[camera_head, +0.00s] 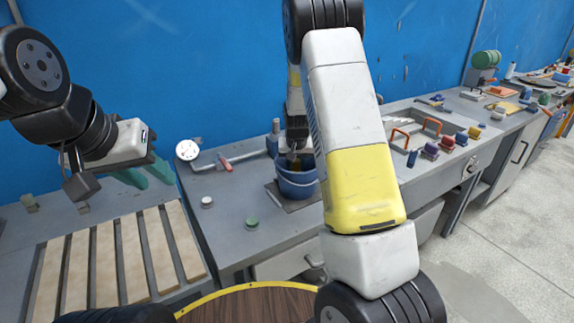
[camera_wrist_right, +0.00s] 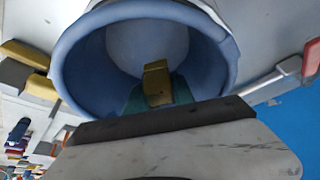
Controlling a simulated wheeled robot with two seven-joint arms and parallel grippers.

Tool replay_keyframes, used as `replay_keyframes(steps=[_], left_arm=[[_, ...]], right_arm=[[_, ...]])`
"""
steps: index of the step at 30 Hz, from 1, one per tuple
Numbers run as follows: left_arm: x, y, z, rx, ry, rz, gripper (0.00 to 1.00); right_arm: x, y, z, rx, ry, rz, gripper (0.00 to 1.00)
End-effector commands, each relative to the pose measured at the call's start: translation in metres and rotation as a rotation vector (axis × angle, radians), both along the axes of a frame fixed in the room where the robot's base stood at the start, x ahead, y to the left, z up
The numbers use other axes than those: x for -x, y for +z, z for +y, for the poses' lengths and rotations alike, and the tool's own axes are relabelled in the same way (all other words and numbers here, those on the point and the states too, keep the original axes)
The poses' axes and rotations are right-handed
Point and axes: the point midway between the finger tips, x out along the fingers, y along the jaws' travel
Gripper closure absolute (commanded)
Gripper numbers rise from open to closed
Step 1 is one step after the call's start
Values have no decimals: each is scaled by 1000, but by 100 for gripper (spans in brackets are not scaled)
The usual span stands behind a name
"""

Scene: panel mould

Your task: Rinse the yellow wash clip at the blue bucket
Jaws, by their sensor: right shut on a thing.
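The blue bucket (camera_head: 298,184) stands on the grey bench, partly behind my right arm; its open mouth fills much of the right wrist view (camera_wrist_right: 222,58). My right gripper (camera_wrist_right: 158,98) reaches into the bucket's mouth with its teal fingers shut on the yellow wash clip (camera_wrist_right: 156,80). The clip is inside the rim, against the pale inside of the bucket. Whether it touches the bottom cannot be told. My left gripper (camera_head: 147,175) is open and empty above the slatted rack at the left, its teal fingers apart.
A slatted rack (camera_head: 112,262) lies at the left. A white dial gauge (camera_head: 187,150) and a red-handled tool (camera_head: 226,164) lie left of the bucket. A green-topped knob (camera_head: 252,222) stands in front. Several coloured blocks (camera_head: 447,142) and an orange-handled tool (camera_head: 401,138) are at the right.

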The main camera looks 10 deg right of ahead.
Motion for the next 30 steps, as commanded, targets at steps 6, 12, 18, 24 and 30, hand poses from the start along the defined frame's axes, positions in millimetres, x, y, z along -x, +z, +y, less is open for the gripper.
replay_keyframes(steps=[6,12,18,24,30], left_arm=[[0,0,0,0,0,0,64],[0,0,0,0,0,0,64],[0,0,0,0,0,0,64],[0,0,0,0,0,0,64],[0,0,0,0,0,0,64]], right_arm=[[-1,19,0,0,1,-1,100],[-1,35,0,1,1,-2,100],[-1,51,0,0,1,-2,100],[-1,67,0,0,1,-2,100],[-1,83,0,0,1,-3,100]])
